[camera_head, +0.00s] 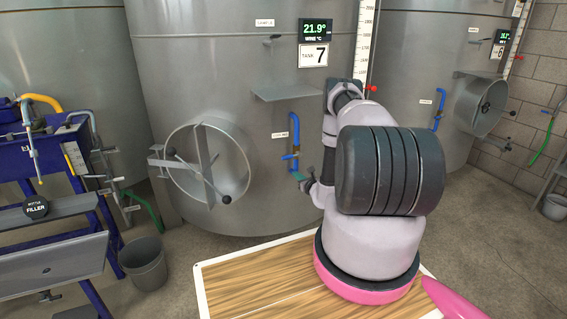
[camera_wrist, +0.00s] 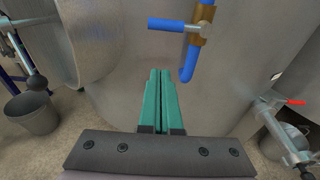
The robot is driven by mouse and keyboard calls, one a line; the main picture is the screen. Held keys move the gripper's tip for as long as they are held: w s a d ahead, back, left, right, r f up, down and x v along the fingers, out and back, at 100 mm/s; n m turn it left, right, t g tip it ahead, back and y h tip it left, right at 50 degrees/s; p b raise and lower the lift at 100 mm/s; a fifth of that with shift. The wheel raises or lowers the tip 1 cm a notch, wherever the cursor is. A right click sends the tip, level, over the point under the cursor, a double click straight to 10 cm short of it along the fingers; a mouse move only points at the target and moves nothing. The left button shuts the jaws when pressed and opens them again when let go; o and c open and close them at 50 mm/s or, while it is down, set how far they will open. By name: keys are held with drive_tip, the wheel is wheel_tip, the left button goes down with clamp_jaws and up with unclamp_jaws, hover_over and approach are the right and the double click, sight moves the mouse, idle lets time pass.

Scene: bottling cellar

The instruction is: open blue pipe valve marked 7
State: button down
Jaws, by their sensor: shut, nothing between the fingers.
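Tank 7 (camera_head: 225,75) carries a sign with the number 7 (camera_head: 313,55). A blue pipe (camera_head: 295,130) runs down its front, with a blue valve lever (camera_head: 289,157) low on it. In the wrist view the lever (camera_wrist: 168,24) sticks out level to the left from a brass valve body (camera_wrist: 203,22), and the blue pipe (camera_wrist: 190,62) bends down below it. My gripper (camera_head: 298,177) is just below the lever in the head view. Its teal fingers (camera_wrist: 161,74) are shut together and empty, pointing at the tank, apart from the valve.
A round hatch (camera_head: 205,165) with a handle is left of the valve. A grey shelf (camera_head: 290,91) juts out above. A red-handled metal fitting (camera_wrist: 290,103) is at the right of the wrist view. A grey bin (camera_head: 143,262) and blue filler stand (camera_head: 60,180) are at left.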

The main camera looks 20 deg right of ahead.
sight(290, 156)
drive_tip(key=shift+s+d+f, duration=0.1)
drive_tip(key=shift+d+f, duration=0.05)
drive_tip(key=shift+f, duration=0.3)
drive_tip(key=w+r, duration=0.2)
drive_tip(key=w, duration=0.7)
drive_tip(key=shift+a+r, duration=0.2)
drive_tip(key=shift+r, duration=0.1)
